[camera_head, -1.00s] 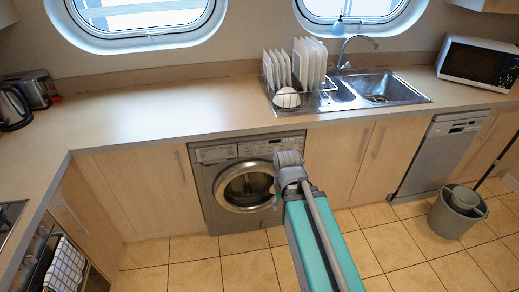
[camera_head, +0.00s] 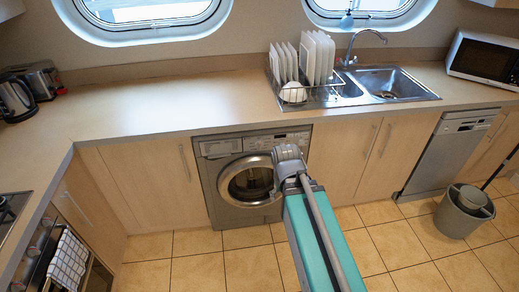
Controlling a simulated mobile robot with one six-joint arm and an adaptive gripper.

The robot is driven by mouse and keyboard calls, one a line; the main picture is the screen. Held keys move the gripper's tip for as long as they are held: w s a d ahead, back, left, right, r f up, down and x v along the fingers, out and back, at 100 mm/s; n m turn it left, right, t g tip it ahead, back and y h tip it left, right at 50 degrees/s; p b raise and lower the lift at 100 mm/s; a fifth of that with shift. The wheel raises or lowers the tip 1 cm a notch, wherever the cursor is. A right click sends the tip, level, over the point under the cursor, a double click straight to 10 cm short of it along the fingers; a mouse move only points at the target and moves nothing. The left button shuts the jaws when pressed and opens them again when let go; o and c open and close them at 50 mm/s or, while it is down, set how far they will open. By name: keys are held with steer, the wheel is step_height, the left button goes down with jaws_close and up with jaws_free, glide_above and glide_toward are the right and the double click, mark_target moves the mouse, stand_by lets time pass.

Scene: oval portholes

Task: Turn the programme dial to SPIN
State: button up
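The washing machine (camera_head: 222,205) is grey with a round glass door, set under the counter. Its control panel (camera_head: 256,143) runs along the top edge, with the detergent drawer at the left. My arm reaches from the bottom right toward the machine's right side. Its end covers part of the panel's right half and the door's right edge. My gripper's fingers cannot be made out behind the arm's end.
Wooden cabinets flank the machine. On the counter (camera_head: 150,110) stand a kettle (camera_head: 15,97), a dish rack (camera_head: 305,95) with plates, and a microwave (camera_head: 483,60) beside the sink (camera_head: 395,84). A dishwasher (camera_head: 447,155) and a grey bucket (camera_head: 464,212) are at the right.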

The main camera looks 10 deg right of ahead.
steer(key=w+d+f+n+t+h+b, duration=0.35)
steer(key=w+d+f+b, duration=0.2)
steer(key=w+b, duration=0.2)
steer(key=n+t+y+b, duration=0.4)
steer(key=n+t+b, duration=1)
steer(key=n+b, duration=1.5)
glide_toward(260, 147)
steer(key=s+n+p, duration=0.3)
steer(key=s, duration=0.1)
steer(key=shift+w+r, duration=0.1)
steer(key=shift+r, duration=0.05)
steer(key=shift+w+d, duration=0.1)
steer(key=shift+w, duration=0.05)
steer(key=w, duration=1.3)
steer(key=shift+w, duration=0.3)
steer(key=shift+c, duration=0.2)
